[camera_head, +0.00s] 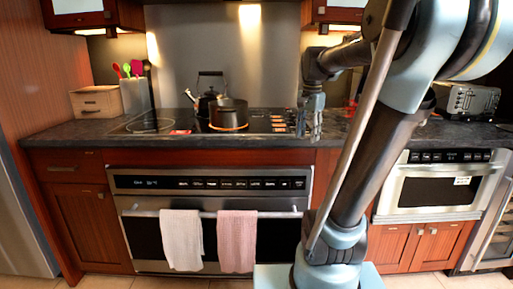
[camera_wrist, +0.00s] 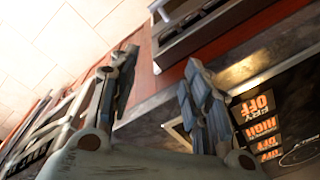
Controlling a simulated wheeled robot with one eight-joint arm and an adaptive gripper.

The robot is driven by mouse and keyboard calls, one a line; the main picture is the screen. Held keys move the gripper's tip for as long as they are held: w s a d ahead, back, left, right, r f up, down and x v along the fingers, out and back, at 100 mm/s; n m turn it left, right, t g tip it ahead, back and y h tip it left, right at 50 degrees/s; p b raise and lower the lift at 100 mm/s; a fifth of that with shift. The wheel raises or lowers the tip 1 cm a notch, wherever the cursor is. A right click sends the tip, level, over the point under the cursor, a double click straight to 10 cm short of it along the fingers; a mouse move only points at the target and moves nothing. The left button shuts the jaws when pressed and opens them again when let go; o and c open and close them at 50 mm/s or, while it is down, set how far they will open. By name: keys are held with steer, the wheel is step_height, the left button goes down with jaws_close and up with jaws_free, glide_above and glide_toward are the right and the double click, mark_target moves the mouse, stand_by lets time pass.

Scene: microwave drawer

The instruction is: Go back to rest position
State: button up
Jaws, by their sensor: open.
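My gripper (camera_head: 311,128) hangs above the right end of the cooktop, fingers pointing down, in the head view. In the wrist view its two fingers (camera_wrist: 160,78) are spread apart with nothing between them. The microwave drawer (camera_head: 432,188) is built into the cabinets at the right, below the counter, and looks shut. My arm hides part of the counter and the cabinet front between the oven and the microwave.
The cooktop (camera_head: 180,125) holds a black kettle (camera_head: 205,98) and a dark pot (camera_head: 229,114). Two towels (camera_head: 181,240) hang on the oven handle. A wooden box (camera_head: 96,102) and utensil holder (camera_head: 136,96) stand at left.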

steer(key=s+f+n+t, duration=0.1)
steer(key=s+f+n, duration=0.9)
steer(key=s+f, duration=0.9)
step_height(320, 180, down, 2)
steer(key=shift+w+f, duration=0.2)
steer(key=shift+w, duration=0.3)
